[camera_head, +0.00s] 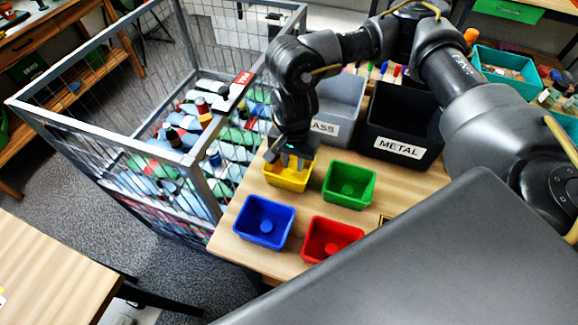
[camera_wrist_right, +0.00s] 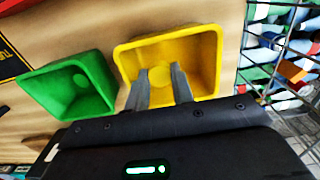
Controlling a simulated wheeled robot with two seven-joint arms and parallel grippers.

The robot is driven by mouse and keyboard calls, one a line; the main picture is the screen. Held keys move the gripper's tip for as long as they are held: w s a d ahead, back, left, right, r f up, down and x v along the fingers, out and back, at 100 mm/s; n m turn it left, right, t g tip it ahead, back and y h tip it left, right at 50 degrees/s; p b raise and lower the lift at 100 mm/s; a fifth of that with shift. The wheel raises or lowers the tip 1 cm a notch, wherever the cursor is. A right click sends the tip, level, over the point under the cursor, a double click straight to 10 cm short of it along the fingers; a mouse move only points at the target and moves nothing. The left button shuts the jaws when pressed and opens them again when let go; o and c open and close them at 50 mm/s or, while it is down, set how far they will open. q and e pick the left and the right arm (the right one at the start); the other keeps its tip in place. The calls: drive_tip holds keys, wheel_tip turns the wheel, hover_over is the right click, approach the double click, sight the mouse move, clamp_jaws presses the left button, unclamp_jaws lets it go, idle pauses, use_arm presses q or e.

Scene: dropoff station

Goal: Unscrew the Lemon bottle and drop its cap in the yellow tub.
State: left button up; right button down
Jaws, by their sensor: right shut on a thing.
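The yellow tub (camera_head: 287,181) stands on the wooden table, at the back left of the group of coloured tubs. My right gripper (camera_head: 292,163) points down over it. In the right wrist view, the gripper's two fingers (camera_wrist_right: 159,76) are over the yellow tub (camera_wrist_right: 207,62), a little apart. A yellow round shape shows between the fingertips; it looks like a cap in the grip, though it blends with the tub's yellow floor. I cannot pick out the Lemon bottle in either view. My left gripper is not in view.
Green (camera_head: 350,187), blue (camera_head: 264,222) and red (camera_head: 333,240) tubs stand close by. Behind are a grey glass bin (camera_head: 340,105) and a black METAL bin (camera_head: 402,125). A wire cage (camera_head: 75,137) full of bottles stands left of the table.

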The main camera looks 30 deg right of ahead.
sight(289, 176)
drive_tip(key=shift+w+f, duration=0.45)
drive_tip(key=shift+f, duration=0.2)
drive_tip(key=shift+a, duration=0.1)
drive_tip(key=f, duration=0.3)
drive_tip(key=shift+w+f, duration=0.35)
drive_tip(key=shift+f, duration=0.2)
drive_tip(key=c, duration=1.2)
unclamp_jaws()
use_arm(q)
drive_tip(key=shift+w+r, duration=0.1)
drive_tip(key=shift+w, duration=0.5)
